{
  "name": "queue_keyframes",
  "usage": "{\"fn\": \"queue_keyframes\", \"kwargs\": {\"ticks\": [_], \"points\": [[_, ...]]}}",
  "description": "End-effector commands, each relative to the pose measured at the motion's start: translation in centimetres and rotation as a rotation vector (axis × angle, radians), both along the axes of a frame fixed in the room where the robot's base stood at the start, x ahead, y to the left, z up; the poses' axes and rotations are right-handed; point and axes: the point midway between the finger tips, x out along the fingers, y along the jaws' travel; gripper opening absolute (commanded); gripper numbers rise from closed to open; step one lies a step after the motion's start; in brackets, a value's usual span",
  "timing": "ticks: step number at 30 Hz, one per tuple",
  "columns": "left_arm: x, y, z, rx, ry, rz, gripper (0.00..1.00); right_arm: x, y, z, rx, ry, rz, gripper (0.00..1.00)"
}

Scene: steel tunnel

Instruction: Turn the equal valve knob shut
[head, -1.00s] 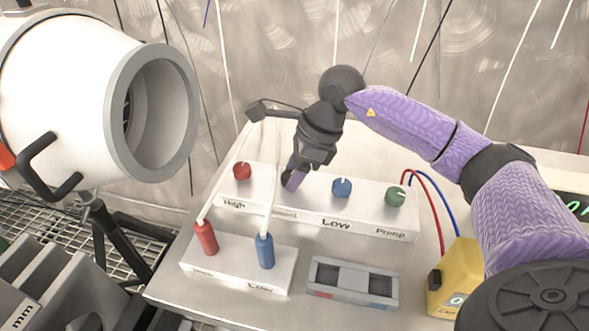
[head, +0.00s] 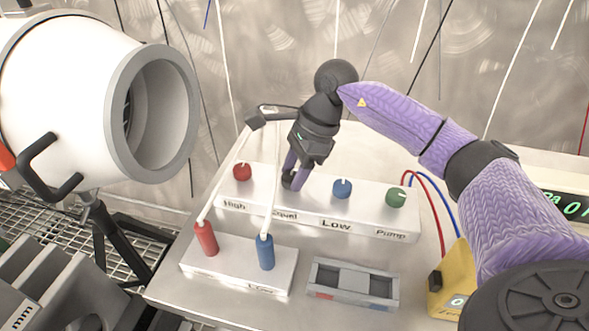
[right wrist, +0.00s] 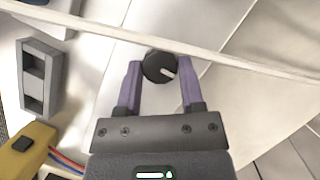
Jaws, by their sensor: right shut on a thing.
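The equal valve knob is black with a white pointer mark, and in the right wrist view the knob (right wrist: 157,68) sits between my right gripper's two purple fingers. The mark points toward the lower right there. In the head view my right gripper (head: 296,180) reaches down onto the knob at the "Equal" label of the white valve panel (head: 310,215), and its fingers largely hide the knob. It is shut on the knob. My left gripper is not in view.
On the panel, a red knob (head: 242,172) is to the left; a blue knob (head: 342,188) and a green knob (head: 396,197) are to the right. White hoses run close by to red (head: 205,238) and blue (head: 265,252) connectors. A yellow device (head: 450,285) stands at the right.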

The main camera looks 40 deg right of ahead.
Motion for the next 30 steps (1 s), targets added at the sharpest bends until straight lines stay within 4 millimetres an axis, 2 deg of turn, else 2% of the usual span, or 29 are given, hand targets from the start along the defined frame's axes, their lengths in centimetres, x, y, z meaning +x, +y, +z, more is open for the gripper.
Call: {"fn": "queue_keyframes", "kwargs": {"ticks": [4, 5, 9, 10, 19, 27, 30], "points": [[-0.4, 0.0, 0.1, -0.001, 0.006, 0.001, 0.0, 0.0, 0.0, 0.0, -0.001, -0.002, 0.0, 0.0], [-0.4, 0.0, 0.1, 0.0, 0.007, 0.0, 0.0, 0.0, 0.0, 0.0, -0.001, -0.002, 0.0, 0.51], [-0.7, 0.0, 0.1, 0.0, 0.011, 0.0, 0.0, 0.0, 0.0, 0.0, 0.0, -0.002, -0.001, 0.81], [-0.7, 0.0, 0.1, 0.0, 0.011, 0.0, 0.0, 0.0, 0.0, 0.0, 0.0, -0.001, 0.0, 0.84], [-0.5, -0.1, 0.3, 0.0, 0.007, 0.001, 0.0, 0.0, -0.1, 0.5, 0.0, -0.001, -0.002, 0.84], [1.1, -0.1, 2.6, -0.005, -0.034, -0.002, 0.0, -0.6, -2.5, 6.8, 0.0, -0.008, -0.003, 0.84], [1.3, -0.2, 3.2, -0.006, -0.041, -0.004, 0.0, -0.8, -3.2, 8.4, 0.001, -0.006, -0.002, 0.84]]}}
